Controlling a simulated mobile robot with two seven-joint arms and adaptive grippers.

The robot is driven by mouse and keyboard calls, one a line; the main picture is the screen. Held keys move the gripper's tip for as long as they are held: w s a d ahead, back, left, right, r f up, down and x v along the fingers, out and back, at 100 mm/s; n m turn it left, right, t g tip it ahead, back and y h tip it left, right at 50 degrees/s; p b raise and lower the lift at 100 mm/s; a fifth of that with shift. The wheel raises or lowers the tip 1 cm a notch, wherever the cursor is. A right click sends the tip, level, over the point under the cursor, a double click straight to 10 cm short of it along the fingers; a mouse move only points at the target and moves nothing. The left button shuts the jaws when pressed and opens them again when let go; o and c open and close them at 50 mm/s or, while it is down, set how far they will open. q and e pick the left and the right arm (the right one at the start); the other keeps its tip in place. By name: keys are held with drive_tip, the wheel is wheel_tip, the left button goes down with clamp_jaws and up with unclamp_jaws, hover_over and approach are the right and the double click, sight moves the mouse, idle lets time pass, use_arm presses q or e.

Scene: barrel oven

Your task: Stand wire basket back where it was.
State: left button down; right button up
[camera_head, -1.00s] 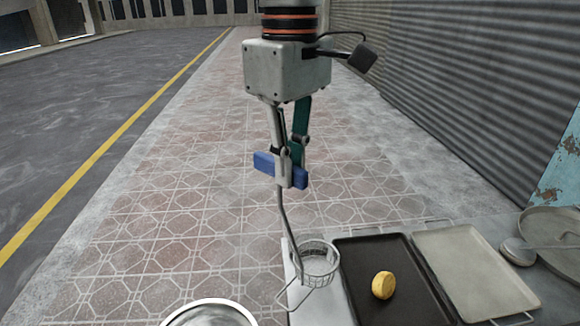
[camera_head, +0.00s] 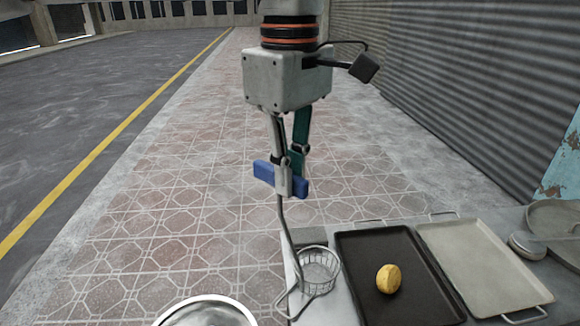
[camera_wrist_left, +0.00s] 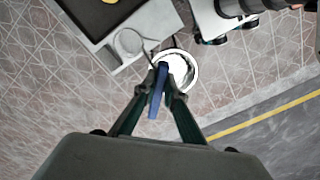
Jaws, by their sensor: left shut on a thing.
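The wire basket (camera_head: 318,269) is a small round wire cup on a long bent metal handle with a blue grip (camera_head: 266,172). My left gripper (camera_head: 284,176) is shut on the blue grip, above and behind the cup. The cup is over the left end of the counter, beside the dark tray; I cannot tell whether it touches the counter. In the left wrist view the blue grip (camera_wrist_left: 158,92) is between my left fingers, with the cup (camera_wrist_left: 130,42) beyond it near the counter's corner. My right gripper is not recognizable in either view.
The counter (camera_head: 375,226) carries a dark tray (camera_head: 420,305) with a yellow round item (camera_head: 388,279), a pale tray (camera_head: 485,265) and a pan (camera_head: 555,220) at right. A shiny round bowl (camera_head: 206,313) is at the bottom left of the basket. Tiled pavement lies behind.

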use_arm(q)
drive_tip(key=shift+f, duration=0.15)
idle(0.5)
drive_tip(key=c, duration=2)
unclamp_jaws()
drive_tip(key=o, duration=0.3)
